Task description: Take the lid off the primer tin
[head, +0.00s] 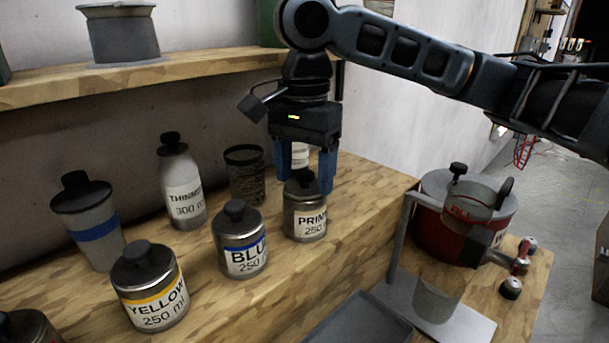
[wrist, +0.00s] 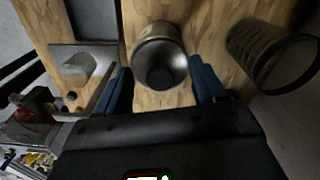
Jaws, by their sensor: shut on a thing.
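The primer tin (head: 305,222) is a small metal tin with a white label, at the right end of the row on the wooden bench. Its dark lid (head: 300,189) with a knob sits on top. My gripper (head: 305,184) points down over the tin, with one blue finger on each side of the lid, shut on it. In the wrist view, the lid (wrist: 160,72) lies between the blue fingers and the tin's metal side (wrist: 157,33) shows beyond it. I see no clear gap between lid and tin.
The blue tin (head: 240,243) and yellow tin (head: 149,290) stand to the left. A thinner bottle (head: 181,185) and a dark open cup (head: 245,174) stand behind. A red pot (head: 450,235) and a metal stand (head: 398,240) are right. A grey tray (head: 360,322) lies in front.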

